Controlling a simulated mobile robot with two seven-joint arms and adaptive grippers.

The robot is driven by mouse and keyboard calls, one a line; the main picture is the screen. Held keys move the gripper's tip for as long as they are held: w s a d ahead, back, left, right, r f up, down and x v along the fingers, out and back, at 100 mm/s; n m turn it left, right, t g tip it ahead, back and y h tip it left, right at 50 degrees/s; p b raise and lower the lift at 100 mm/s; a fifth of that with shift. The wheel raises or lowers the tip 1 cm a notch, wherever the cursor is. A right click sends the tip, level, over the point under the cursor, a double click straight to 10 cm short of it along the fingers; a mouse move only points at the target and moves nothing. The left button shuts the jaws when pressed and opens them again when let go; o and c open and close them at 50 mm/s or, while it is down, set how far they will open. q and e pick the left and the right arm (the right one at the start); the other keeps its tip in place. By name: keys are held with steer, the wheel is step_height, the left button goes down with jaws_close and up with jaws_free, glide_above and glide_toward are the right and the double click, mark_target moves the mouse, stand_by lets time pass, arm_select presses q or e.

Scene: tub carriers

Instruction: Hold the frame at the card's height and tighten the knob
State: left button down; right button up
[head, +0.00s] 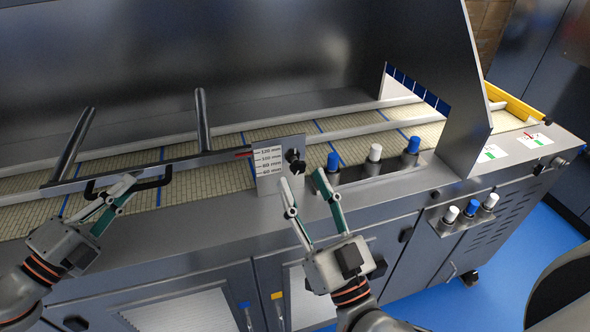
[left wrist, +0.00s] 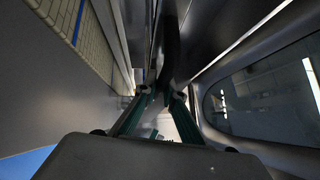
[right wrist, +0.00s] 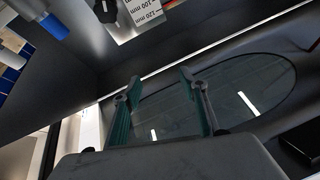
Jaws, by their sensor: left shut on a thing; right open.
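The metal frame (head: 190,162) is a long bar with two upright posts, lying over the tiled belt. Its black handle (head: 155,184) is on the near side. My left gripper (head: 130,184) is shut on the handle; the left wrist view shows the dark handle (left wrist: 172,45) between the fingers. The frame's red pointer (head: 243,154) is near the top of the mm scale plate (head: 268,174), close to the 120 mark. The black knob (head: 293,157) is right of the scale. My right gripper (head: 304,180) is open and empty just below the knob, apart from it.
Blue and white capped posts (head: 375,153) stand right of the knob. Two small white cards (head: 490,153) (head: 532,140) lie on the right end; their print is too small to read. More capped posts (head: 471,208) are on the front panel. A slanted metal wall (head: 466,130) rises at right.

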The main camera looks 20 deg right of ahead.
steer(key=d+f+m+g+h, duration=0.1)
steer(key=d+m+g+h, duration=0.1)
steer(key=n+g, duration=0.1)
steer(key=g, duration=0.2)
glide_toward(299, 169)
steer(key=shift+h, duration=0.4)
steer(key=w, duration=0.9)
steer(key=shift+w+a+r, duration=0.15)
steer(key=shift+w, duration=0.05)
steer(key=shift+c, duration=0.4)
steer(key=c, duration=1)
